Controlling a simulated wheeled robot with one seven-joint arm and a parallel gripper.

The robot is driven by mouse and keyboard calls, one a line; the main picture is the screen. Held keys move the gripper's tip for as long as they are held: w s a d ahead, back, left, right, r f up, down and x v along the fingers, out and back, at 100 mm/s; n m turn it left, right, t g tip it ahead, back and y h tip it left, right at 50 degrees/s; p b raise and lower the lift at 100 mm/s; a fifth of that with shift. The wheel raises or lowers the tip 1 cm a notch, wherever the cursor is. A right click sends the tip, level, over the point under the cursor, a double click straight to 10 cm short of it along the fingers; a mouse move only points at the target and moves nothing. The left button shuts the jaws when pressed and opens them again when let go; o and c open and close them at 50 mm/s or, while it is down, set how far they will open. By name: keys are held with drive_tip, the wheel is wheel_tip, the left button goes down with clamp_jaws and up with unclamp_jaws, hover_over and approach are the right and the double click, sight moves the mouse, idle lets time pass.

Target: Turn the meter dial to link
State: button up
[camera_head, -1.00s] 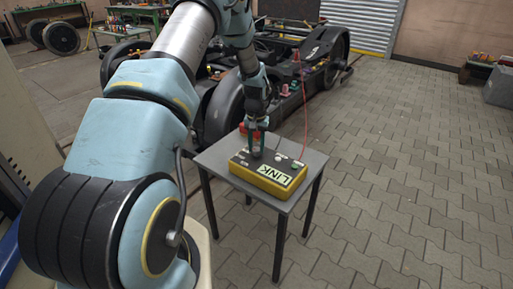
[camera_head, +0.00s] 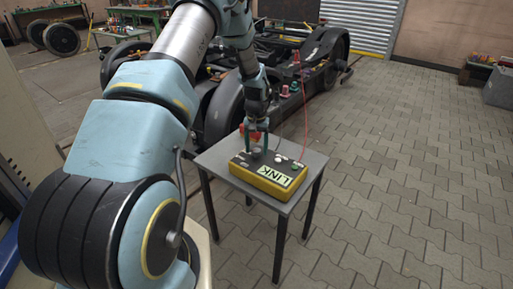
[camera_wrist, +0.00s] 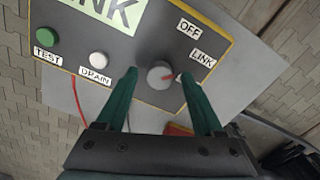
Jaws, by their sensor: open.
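The yellow-edged meter (camera_head: 268,184) lies on a small grey table, with a large LINK label on top. My gripper (camera_wrist: 159,76) is open. Its green fingers stand on either side of the dial with visible gaps. In the head view, my gripper (camera_head: 256,151) is over the far left part of the meter and partly hides the dial.
A green TEST button (camera_wrist: 47,37) and white DRAIN button (camera_wrist: 98,59) are beside the dial. A red lead (camera_head: 305,120) runs from the meter towards the dark bogie (camera_head: 226,106). Paved floor at right is clear.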

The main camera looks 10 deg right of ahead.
sight(256, 150)
wheel_tip(256, 150, up, 11)
drive_tip(key=b, duration=0.1)
drive_tip(key=shift+b, duration=0.4)
drive_tip(key=s+a+r+n+p, duration=0.1)
drive_tip(key=s+a+r, duration=0.3)
drive_tip(key=a, duration=0.2)
drive_tip(key=s+a+r+n, duration=0.1)
drive_tip(key=s+a+r, duration=0.4)
drive_tip(key=a, duration=0.1)
drive_tip(key=s+a+r+n+t+p, duration=0.1)
drive_tip(key=s+a+r, duration=0.1)
drive_tip(key=s+a, duration=0.7)
drive_tip(key=s, duration=0.4)
drive_tip(key=shift+s+a+r+n+t, duration=0.2)
drive_tip(key=shift+r+n+t, duration=0.1)
drive_tip(key=shift+r+n, duration=0.1)
